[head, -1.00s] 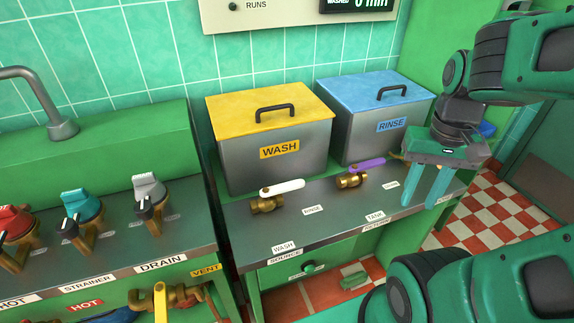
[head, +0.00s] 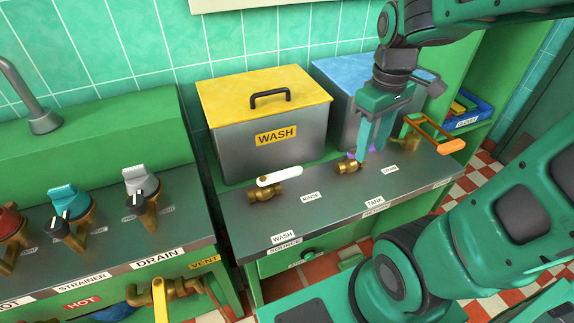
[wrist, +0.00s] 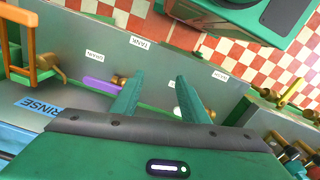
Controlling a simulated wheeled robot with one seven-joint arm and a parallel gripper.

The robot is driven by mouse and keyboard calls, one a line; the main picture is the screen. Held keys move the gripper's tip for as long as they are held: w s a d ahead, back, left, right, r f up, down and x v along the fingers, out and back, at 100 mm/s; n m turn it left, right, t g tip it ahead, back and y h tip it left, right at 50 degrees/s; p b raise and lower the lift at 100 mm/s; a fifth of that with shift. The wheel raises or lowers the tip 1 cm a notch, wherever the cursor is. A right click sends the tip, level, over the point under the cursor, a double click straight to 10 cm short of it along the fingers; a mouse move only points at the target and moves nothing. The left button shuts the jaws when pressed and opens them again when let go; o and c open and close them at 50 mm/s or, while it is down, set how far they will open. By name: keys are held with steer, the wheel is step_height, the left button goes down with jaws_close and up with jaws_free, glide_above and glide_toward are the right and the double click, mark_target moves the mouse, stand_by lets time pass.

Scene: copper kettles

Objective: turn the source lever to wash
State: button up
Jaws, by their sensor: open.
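The source lever (head: 280,180) is a white handle on a brass valve, on the steel counter in front of the wash tank. It points right, on the side of the RINSE label (head: 311,197); the WASH label (head: 283,237) is nearer the counter's front edge. My gripper (head: 373,152) is open and empty, fingers down, to the right of the white lever and in front of the purple lever, partly hiding it. In the wrist view, the purple lever (wrist: 100,84) lies left of my gripper (wrist: 158,78); a finger partly covers the white lever.
The yellow-lidded wash tank (head: 265,130) and the blue-lidded rinse tank (head: 340,75) stand behind the levers. An orange-handled valve (head: 450,146) sticks out at the counter's right. The counter's front strip is clear. A sink unit with several knobs is at left.

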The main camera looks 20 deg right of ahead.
steer(key=w+a+f+n, duration=0.1)
steer(key=w+a+n, duration=0.4)
steer(key=w+n, duration=0.2)
steer(key=n, duration=0.8)
glide_toward(289, 171)
step_height(289, 171, down, 8)
steer(key=shift+d+r, duration=0.1)
steer(key=shift+d, duration=0.05)
steer(key=shift+c, duration=0.3)
jaws_close()
